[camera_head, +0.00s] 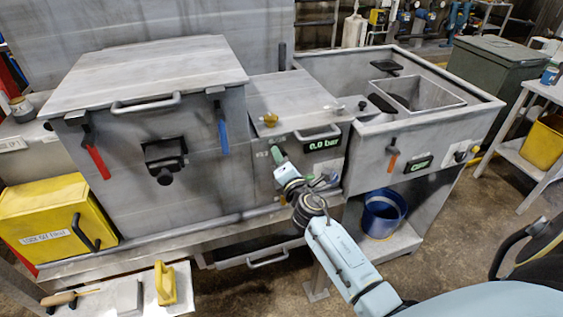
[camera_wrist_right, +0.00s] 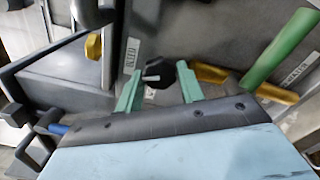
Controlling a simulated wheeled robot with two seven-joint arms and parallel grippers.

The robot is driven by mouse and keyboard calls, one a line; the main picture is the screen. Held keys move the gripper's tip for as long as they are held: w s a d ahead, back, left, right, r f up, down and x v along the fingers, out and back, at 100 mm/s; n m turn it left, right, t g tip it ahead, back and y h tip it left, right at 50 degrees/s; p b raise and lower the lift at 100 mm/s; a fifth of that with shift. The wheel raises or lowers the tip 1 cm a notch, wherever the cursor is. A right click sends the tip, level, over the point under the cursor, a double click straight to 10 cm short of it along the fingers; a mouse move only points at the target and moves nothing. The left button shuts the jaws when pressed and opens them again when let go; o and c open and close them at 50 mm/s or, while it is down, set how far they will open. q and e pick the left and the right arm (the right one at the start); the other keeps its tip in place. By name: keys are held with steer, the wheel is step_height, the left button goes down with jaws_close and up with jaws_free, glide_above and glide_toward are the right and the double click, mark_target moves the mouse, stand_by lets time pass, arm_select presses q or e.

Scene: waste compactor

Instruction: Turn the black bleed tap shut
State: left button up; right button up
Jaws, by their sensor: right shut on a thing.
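The black bleed tap (camera_wrist_right: 154,73) shows in the wrist view between the two teal fingers of my right gripper (camera_wrist_right: 158,86). The fingers are shut on it. How far the tap is turned is hard to tell. My left gripper is not in view.
The green lever (camera_wrist_right: 284,46) with its yellow fitting is close beside the fingers in the wrist view. A yellow tap (camera_wrist_right: 93,46) is on the other side. A display (camera_head: 323,144) reads 0.0 bar. A blue bucket (camera_head: 382,217) stands on the lower shelf.

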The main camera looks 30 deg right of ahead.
steer(key=m, duration=0.4)
steer(key=shift+m+b, duration=0.3)
stand_by(0.4)
steer(key=o, duration=1)
steer(key=v, duration=1.3)
steer(key=shift+s+b, duration=0.25)
steer(key=shift+b, duration=0.1)
steer(key=shift+f, duration=0.1)
